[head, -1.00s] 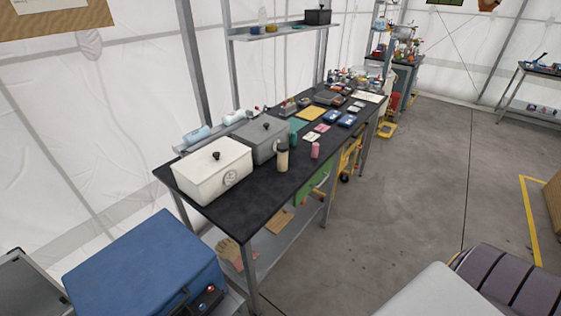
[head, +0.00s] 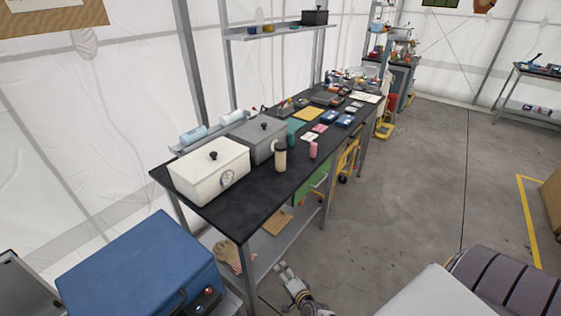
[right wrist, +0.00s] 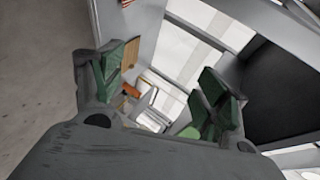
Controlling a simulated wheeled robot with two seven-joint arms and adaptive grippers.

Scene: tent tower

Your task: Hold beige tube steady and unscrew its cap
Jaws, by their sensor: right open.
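The beige tube (head: 281,161) stands upright on the black-topped table (head: 232,206), near its front edge and in front of the grey box. Its cap (head: 281,144) is dark and sits on top. My right gripper (head: 284,270) is low at the bottom of the head view, in front of the table and well below the tube, touching nothing that I can see. In the right wrist view its green-padded fingers (right wrist: 164,86) are spread apart with nothing between them. The tube cannot be made out in that view. My left gripper is not in view.
A white box (head: 205,177) and a grey box (head: 258,142) stand behind and left of the tube. A pink can (head: 313,150) and a teal container (head: 292,132) are close by. A blue case (head: 135,265) is at lower left.

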